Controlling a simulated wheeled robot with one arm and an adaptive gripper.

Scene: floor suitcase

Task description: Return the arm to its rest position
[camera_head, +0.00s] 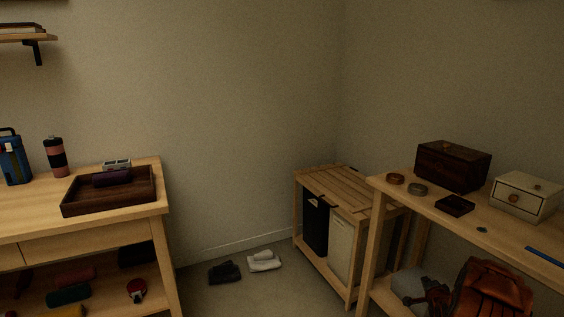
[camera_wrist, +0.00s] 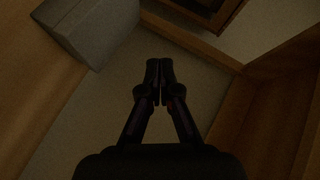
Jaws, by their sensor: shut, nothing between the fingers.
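My gripper (camera_wrist: 160,72) shows in the wrist view, pointing up the picture, with its two fingertips together and nothing between them. It hangs in front of a plain grey-beige surface framed by wooden parts, and I see no contact with anything. My arm and gripper do not show in the head view. The arm's overall pose cannot be seen.
In the wrist view, a grey block-like thing (camera_wrist: 88,30) is upper left and a wooden rail (camera_wrist: 190,40) crosses above the fingertips. The head view shows a wooden table (camera_head: 110,232) left, a slatted hamper (camera_head: 338,190) and a bench (camera_head: 475,225) right.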

